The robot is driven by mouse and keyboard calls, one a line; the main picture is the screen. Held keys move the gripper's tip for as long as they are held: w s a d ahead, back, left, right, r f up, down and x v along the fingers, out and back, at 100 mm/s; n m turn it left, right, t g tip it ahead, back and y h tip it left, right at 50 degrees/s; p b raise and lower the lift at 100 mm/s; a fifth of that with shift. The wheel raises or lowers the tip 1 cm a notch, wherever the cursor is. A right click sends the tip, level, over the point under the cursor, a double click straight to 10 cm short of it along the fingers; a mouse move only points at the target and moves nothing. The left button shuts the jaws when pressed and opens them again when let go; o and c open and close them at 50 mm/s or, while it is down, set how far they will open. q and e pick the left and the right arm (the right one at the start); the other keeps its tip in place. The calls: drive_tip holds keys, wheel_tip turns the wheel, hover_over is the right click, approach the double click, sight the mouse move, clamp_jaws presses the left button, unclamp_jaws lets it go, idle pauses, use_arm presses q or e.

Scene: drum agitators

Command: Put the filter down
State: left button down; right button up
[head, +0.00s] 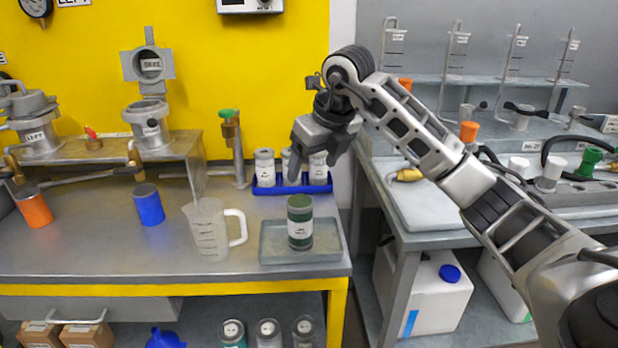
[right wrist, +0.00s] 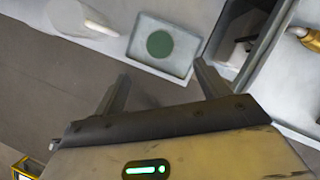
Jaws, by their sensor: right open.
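The filter, which I take to be the green cylinder (head: 300,222) with a pale label band, stands upright on the grey tray (head: 330,256) at the right end of the bench. In the right wrist view the green cylinder (right wrist: 159,43) shows from above as a round top on the pale tray (right wrist: 142,54). My right gripper (head: 310,183) is open and empty, above the cylinder and apart from it. In the right wrist view its fingers (right wrist: 158,82) are spread wide with nothing between them. My left gripper is not in view.
A clear measuring jug (head: 209,232) stands just left of the tray. A blue rack (head: 292,187) with white-labelled canisters is behind it. Blue (head: 149,206) and orange (head: 34,208) cylinders stand farther left. A second bench (head: 420,236) with fittings is at the right, across a gap.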

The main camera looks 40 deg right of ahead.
drive_tip(key=shift+s+r, duration=0.2)
drive_tip(key=shift+r, duration=0.2)
drive_tip(key=s+a+f+n+g+y, duration=0.15)
drive_tip(key=a+f+y, duration=0.3)
drive_tip(key=a, duration=0.55)
drive_tip(key=s+a+f+n+y, duration=0.2)
drive_tip(key=a+f+y, duration=0.25)
drive_tip(key=a, duration=0.55)
drive_tip(key=s+a+r+m+t+y, duration=0.25)
drive_tip(key=s+a+m+y, duration=0.3)
drive_tip(key=a+y, duration=0.3)
drive_tip(key=s+d+f+m+t+h, duration=0.2)
drive_tip(key=d+f+m+t+h, duration=0.4)
drive_tip(key=m, duration=0.8)
drive_tip(key=s+d+f+m+t+h, duration=0.15)
drive_tip(key=f+m+t+h, duration=0.25)
drive_tip(key=f+m+h, duration=0.7)
drive_tip(key=s+f+m+g+y, duration=0.2)
drive_tip(key=s+f+m+g, duration=0.3)
drive_tip(key=s+f+m, duration=0.1)
drive_tip(key=shift+s+a+f+m+y, duration=0.2)
drive_tip(key=shift+s+m+y, duration=0.15)
drive_tip(key=shift+s+m, duration=0.55)
